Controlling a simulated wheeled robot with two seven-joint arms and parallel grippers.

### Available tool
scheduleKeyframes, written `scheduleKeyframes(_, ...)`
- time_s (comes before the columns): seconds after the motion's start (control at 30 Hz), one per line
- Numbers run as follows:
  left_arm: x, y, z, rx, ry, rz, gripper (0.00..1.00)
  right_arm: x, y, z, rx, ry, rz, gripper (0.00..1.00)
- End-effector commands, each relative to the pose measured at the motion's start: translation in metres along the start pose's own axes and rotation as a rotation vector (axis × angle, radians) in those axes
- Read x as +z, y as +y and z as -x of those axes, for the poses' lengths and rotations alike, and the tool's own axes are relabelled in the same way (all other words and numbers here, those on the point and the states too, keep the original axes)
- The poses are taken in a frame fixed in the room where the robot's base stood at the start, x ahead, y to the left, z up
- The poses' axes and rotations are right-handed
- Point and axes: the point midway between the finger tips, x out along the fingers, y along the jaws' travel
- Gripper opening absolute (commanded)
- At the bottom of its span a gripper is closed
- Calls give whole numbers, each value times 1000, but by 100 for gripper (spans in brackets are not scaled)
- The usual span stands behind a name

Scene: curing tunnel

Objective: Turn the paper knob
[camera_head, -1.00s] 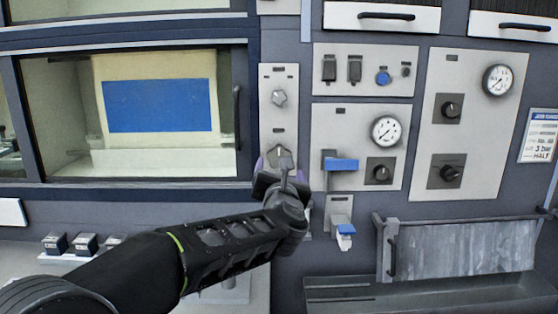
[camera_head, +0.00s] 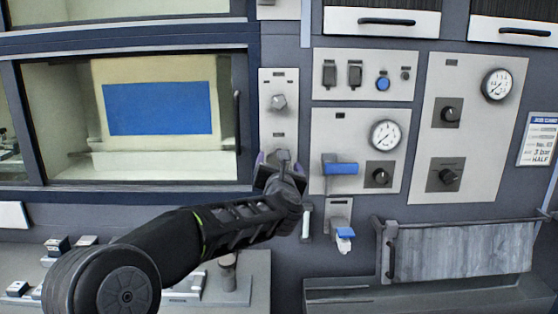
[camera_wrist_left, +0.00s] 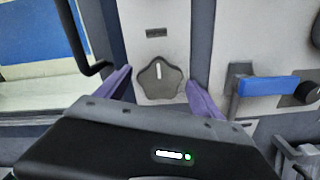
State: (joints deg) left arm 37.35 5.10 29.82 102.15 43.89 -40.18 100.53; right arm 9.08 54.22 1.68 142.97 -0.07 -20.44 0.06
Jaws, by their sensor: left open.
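Two grey lobed knobs sit one above the other on a narrow pale panel (camera_head: 278,119). The upper knob (camera_head: 279,102) is clear of my arm. The lower knob (camera_head: 282,156) is partly hidden by my left gripper (camera_head: 279,169) in the head view. In the left wrist view, a dark grey lobed knob (camera_wrist_left: 161,80) with an upright white mark lies between the purple fingers of my open left gripper (camera_wrist_left: 162,88). A finger stands on each side, with gaps visible. The small labels are unreadable, so I cannot tell which knob is named paper. My right gripper is out of view.
Left of the panel is a window (camera_head: 160,120) with a dark handle (camera_head: 237,120). Right are a blue-handled lever (camera_head: 341,168), a gauge (camera_head: 385,135) and black dials. Below right, a blue-topped tap (camera_head: 345,233) juts out beside a grey flap (camera_head: 460,250).

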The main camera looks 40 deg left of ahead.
Motion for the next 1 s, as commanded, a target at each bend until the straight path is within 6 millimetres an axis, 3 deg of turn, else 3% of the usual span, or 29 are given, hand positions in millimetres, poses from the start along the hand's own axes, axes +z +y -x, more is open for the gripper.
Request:
scheduleKeyframes(0.33, 0, 0, -4, 0, -1, 0, 76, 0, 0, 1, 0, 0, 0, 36)
scheduleKeyframes(1.0, 0, 0, -4, -1, 0, 0, 21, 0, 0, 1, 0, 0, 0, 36)
